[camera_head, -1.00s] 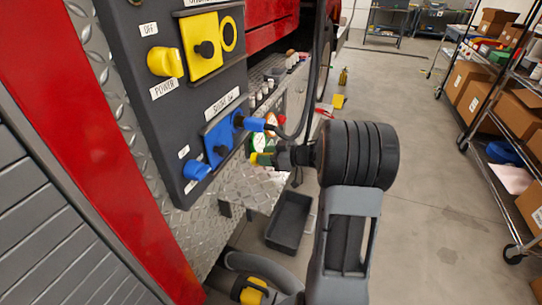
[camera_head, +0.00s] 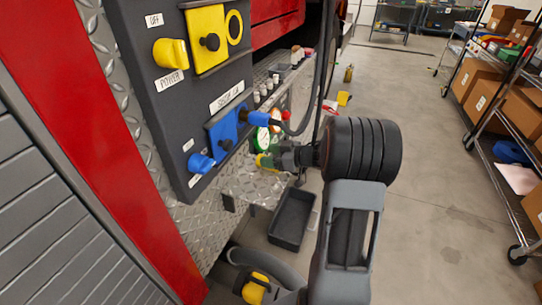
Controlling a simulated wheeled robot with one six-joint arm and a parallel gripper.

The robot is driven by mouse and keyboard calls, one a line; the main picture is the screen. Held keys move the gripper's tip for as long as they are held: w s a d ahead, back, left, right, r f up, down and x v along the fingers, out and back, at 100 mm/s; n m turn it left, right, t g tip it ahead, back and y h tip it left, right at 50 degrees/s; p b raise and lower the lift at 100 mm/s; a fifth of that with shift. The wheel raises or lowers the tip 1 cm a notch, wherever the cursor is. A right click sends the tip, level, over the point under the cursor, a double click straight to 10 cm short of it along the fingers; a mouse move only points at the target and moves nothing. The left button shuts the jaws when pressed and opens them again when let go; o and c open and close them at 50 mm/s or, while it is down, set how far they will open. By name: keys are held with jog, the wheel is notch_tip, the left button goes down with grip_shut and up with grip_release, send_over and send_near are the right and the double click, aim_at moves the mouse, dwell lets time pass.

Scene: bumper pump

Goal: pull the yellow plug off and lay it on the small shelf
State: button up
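The yellow plug (camera_head: 264,161) shows as a small yellow piece at the tip of my gripper (camera_head: 281,157). My dark fingers appear closed on it and hide most of it. The yellow socket ring (camera_head: 234,27) on the panel looks empty, with a dark opening. The small diamond-plate shelf (camera_head: 243,192) juts out below the panel. My gripper points left, with the plug at the shelf's far side in the picture. Whether the plug touches the shelf cannot be told.
The dark panel (camera_head: 140,65) carries yellow and blue knobs. A black bin (camera_head: 291,219) stands below the shelf. Wire racks with boxes (camera_head: 479,88) stand at right; the floor between is clear.

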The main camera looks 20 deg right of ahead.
jog(key=shift+o, duration=0.2)
jog(key=p+v, duration=0.2)
jog(key=v, duration=1.1)
jog(key=shift+s+d, duration=0.25)
jog(key=shift+d, duration=0.05)
jog(key=shift+s+r, duration=0.1)
